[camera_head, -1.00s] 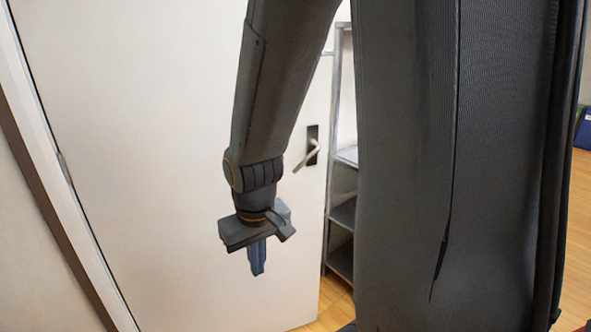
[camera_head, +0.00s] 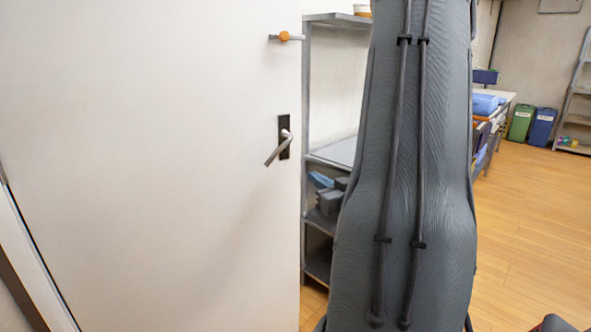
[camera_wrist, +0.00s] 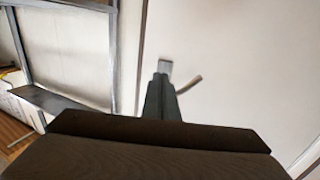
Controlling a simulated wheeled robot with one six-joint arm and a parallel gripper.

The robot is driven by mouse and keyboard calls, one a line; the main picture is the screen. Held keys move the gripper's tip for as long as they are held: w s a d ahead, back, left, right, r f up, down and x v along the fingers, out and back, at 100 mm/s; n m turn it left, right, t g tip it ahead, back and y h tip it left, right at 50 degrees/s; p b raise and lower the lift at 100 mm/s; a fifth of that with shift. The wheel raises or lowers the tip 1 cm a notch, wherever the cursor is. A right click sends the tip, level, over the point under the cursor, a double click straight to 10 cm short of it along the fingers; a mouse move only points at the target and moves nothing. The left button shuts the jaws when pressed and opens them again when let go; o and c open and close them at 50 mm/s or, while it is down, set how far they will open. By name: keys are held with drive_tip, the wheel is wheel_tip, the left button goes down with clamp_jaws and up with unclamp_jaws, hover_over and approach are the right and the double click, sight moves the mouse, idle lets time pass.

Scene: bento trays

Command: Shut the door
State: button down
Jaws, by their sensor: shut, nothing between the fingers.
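The white door (camera_head: 170,130) fills the left of the head view and appears to stand open. Its free edge is at the right, with a shelf and floor showing beyond it. A metal lever handle (camera_head: 278,148) on a black plate sits near that edge. My gripper is outside the head view. In the wrist view my gripper (camera_wrist: 163,75) is shut and empty. Its fingers overlap a pale door-like panel (camera_wrist: 240,60), close to a bar (camera_wrist: 188,84) that looks like a lever handle. I cannot tell whether they touch.
A grey metal shelf (camera_head: 330,157) stands just right of the door's free edge. A small bar with an orange knob (camera_head: 284,37) is high on the door. Green (camera_head: 521,124) and blue (camera_head: 541,127) bins stand far right. The wooden floor (camera_head: 535,215) at right is largely clear.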

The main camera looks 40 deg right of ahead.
sight(289, 158)
drive_tip(key=x, duration=0.7)
drive_tip(key=p+x, duration=0.1)
drive_tip(key=x, duration=0.5)
drive_tip(key=shift+w+d+r, duration=0.1)
drive_tip(key=shift+w+r, duration=0.15)
drive_tip(key=shift+w, duration=0.15)
